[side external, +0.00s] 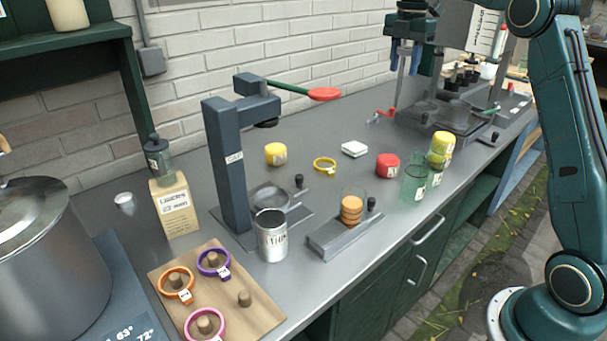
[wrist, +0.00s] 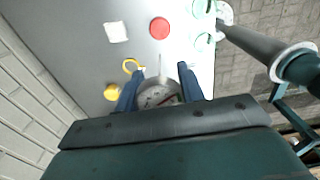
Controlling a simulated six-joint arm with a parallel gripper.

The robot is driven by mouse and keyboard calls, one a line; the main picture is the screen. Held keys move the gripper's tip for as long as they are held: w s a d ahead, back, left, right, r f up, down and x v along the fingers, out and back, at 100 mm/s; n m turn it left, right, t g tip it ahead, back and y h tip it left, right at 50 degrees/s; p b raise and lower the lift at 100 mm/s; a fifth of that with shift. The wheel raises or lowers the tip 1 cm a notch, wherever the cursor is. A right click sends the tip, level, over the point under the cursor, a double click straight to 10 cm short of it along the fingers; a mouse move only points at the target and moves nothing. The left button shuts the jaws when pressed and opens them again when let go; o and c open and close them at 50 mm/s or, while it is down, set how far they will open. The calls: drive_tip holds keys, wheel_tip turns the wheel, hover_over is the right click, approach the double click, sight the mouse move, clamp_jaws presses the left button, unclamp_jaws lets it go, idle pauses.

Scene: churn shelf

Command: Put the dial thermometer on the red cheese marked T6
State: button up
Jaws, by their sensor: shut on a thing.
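The red cheese (side external: 388,165) stands on the grey counter right of the white square block; its pale label is too small to read. It also shows as a red disc in the wrist view (wrist: 160,28). My gripper (side external: 404,66) is high above the counter, to the right of and above the red cheese in the side view. It is shut on the dial thermometer, whose round dial (wrist: 158,94) shows between the blue fingers in the wrist view. Its thin stem (side external: 397,92) hangs down below the fingers, clear of the cheese. The fingers partly hide the dial.
Green glass jars (side external: 413,185) and stacked yellow cheeses (side external: 440,148) stand right of the red cheese. A white block (side external: 354,149), a yellow ring (side external: 324,164) and a yellow cheese (side external: 276,154) lie to its left. A dark press (side external: 228,165) with a red-ended lever rises farther left.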

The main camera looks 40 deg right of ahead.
sight(400, 88)
wheel_tip(400, 88, down, 14)
idle(0.5)
drive_tip(key=shift+f, duration=2.15)
drive_tip(key=shift+f, duration=0.15)
drive_tip(key=o, duration=1)
drive_tip(key=shift+c, duration=0.2)
wheel_tip(400, 88, up, 12)
drive_tip(key=shift+r, duration=0.2)
